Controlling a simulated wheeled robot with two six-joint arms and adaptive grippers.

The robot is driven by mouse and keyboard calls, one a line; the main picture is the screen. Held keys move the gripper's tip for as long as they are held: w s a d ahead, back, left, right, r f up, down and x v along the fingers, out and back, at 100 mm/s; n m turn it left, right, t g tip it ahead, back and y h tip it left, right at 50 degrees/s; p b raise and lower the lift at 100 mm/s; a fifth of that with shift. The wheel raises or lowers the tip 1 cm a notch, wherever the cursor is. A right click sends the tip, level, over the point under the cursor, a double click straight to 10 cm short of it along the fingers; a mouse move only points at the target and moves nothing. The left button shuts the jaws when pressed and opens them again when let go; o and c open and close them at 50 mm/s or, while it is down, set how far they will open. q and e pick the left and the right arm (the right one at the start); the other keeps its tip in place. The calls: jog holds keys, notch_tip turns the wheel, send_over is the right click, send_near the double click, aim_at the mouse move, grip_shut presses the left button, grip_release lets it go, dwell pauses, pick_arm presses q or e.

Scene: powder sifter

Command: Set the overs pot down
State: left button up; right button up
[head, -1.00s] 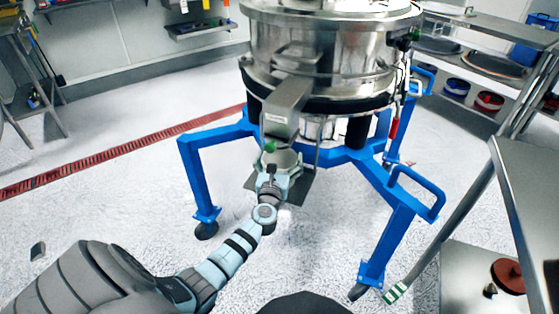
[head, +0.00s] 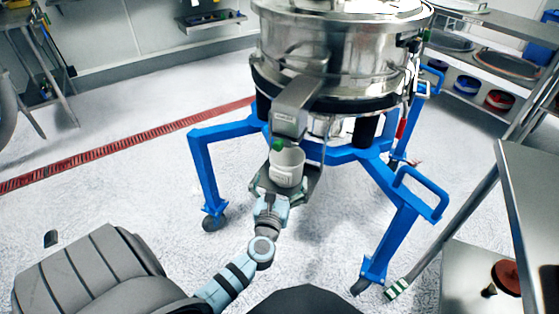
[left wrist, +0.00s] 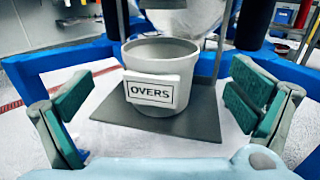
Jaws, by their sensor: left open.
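The overs pot (head: 287,167) is a light grey pot with an "OVERS" label, seen large in the left wrist view (left wrist: 160,60). It stands upright on a dark grey plate (left wrist: 205,115) below the sifter's side chute (head: 292,105). My left gripper (head: 270,190) is open in front of the pot. In the left wrist view its green-padded fingers (left wrist: 160,100) are spread on either side, with gaps between them and the pot. My right gripper is not in view.
The steel sifter (head: 335,60) stands on a blue wheeled frame (head: 205,170) around the plate. A steel table (head: 530,190) is at the right. A red floor drain (head: 120,147) runs across the left. The floor at left is open.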

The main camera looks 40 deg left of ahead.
pick_arm(q)
jog(key=s+d+f+m+g+h, duration=0.25)
jog(key=s+f+m, duration=0.35)
jog(key=f+m, duration=0.4)
jog(key=s+d+f+m+g+h, duration=0.25)
jog(key=s+f+m, duration=0.35)
jog(key=f+m, duration=0.45)
jog(key=s+d+f+m+g+h, duration=0.2)
jog(key=s+d+f+m+h, duration=0.15)
jog(key=s+f+m, duration=0.45)
jog(key=s+f+m+g, duration=0.3)
jog(key=s+f+m, duration=0.3)
jog(key=s, duration=0.4)
jog(key=s+f+m+g, duration=0.4)
jog(key=s+f+m, duration=0.2)
jog(key=s+m, duration=0.2)
jog(key=shift+s+a+y, duration=0.2)
jog(key=shift+s+y, duration=0.25)
jog(key=shift+s, duration=0.65)
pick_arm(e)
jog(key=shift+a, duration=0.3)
pick_arm(q)
jog(key=shift+r, duration=0.1)
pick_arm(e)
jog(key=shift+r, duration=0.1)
